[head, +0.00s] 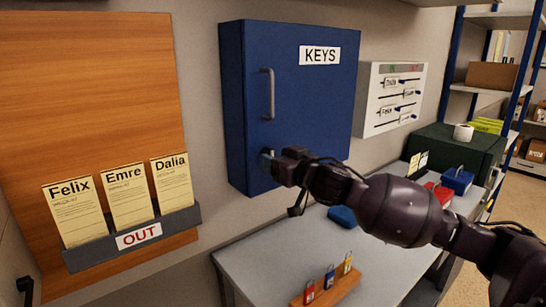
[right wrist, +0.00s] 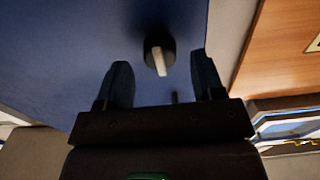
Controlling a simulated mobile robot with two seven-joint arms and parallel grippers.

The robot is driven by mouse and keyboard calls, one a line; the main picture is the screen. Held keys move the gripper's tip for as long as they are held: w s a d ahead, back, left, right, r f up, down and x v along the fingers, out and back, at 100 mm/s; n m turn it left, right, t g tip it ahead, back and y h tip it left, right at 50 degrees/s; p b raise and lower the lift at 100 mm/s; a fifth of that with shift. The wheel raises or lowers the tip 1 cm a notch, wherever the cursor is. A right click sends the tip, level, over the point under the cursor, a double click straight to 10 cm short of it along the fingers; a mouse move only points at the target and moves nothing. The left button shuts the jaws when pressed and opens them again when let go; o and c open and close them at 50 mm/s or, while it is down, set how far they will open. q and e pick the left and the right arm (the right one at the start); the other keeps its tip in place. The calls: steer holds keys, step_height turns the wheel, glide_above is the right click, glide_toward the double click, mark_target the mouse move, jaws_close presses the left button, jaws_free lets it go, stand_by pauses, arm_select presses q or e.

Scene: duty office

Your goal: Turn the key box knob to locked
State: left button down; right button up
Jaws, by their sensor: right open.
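The blue key box (head: 310,100) hangs on the wall, door shut, with a white KEYS label and a grey vertical handle (head: 267,93). In the right wrist view its knob (right wrist: 158,56) has a dark round base and a pale bar pointing down and slightly right in that picture. My right gripper (head: 268,158) is at the door's lower left, below the handle, and covers the knob in the head view. In the right wrist view its two fingers (right wrist: 163,78) are open and empty, with the knob just beyond the gap. Touch is not visible.
A wooden board (head: 90,90) with an OUT holder (head: 135,236) of name cards is left of the box. A grey table (head: 270,250) below bears padlocks on a wooden stand (head: 325,288). A white panel (head: 392,95) is right of the box.

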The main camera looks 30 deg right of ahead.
steer(key=shift+w+a, duration=0.1)
steer(key=shift+w, duration=0.85)
steer(key=c, duration=0.9)
